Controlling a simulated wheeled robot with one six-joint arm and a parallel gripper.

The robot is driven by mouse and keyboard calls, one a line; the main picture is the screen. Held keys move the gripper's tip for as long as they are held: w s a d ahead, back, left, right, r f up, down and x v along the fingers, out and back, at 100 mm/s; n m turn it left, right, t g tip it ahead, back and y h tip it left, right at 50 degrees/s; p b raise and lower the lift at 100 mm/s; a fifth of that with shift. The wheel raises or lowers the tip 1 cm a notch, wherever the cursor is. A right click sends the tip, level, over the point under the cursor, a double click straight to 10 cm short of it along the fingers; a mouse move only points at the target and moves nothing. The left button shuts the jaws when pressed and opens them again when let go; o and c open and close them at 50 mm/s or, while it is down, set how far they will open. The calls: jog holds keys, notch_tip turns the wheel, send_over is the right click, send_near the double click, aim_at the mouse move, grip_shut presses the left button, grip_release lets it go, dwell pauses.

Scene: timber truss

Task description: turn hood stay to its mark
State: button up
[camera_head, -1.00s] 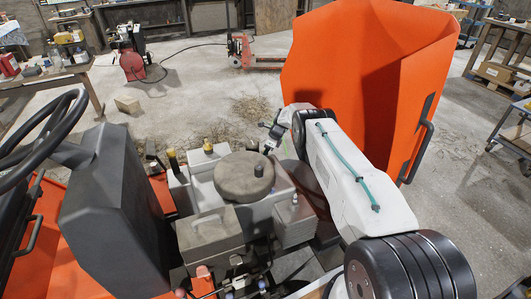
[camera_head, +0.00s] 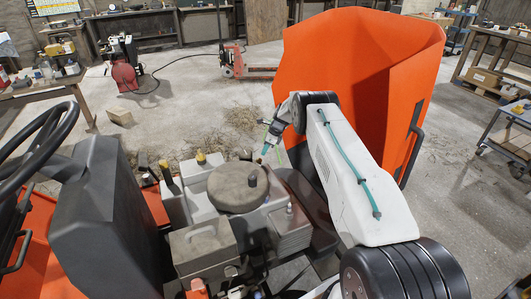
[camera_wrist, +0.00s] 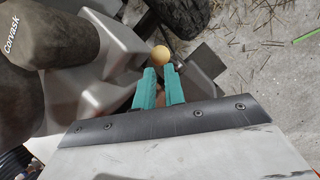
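The orange hood (camera_head: 350,80) stands raised behind the engine bay. In the wrist view a round yellow knob (camera_wrist: 160,55) sits beside a dark metal block (camera_wrist: 199,62). Whether the knob belongs to the hood stay I cannot tell. My gripper (camera_wrist: 160,71) has two teal fingers, apart with a narrow empty gap. Their tips are just short of the knob. In the head view my gripper (camera_head: 268,148) is between the grey engine cover and the hood. A thin bright green line (camera_wrist: 306,36) shows at the wrist view's right edge; whether it is the mark I cannot tell.
A round grey cap (camera_head: 237,187) sits on the engine, left of my gripper; it also shows in the wrist view (camera_wrist: 30,80). A steering wheel (camera_head: 45,140) and dark console (camera_head: 105,220) are at left. Open concrete floor (camera_head: 190,100) lies beyond.

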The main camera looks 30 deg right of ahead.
jog(key=shift+s+d+r+n, duration=0.1)
jog(key=shift+s+d+n, duration=0.1)
jog(key=shift+n, duration=0.4)
grip_shut()
jog(key=s+d+r+n+t, duration=0.2)
jog(key=s+d+n, duration=0.15)
jog(key=n, duration=0.75)
jog(key=s+d+r+n+t, duration=0.2)
jog(key=d+n, duration=0.2)
jog(key=n, duration=0.8)
jog(key=w+a+f, duration=0.5)
jog(key=a+f, duration=0.2)
jog(key=f, duration=0.1)
jog(key=shift+w+f, duration=0.15)
jog(key=shift+f, duration=0.25)
jog(key=shift+a, duration=0.15)
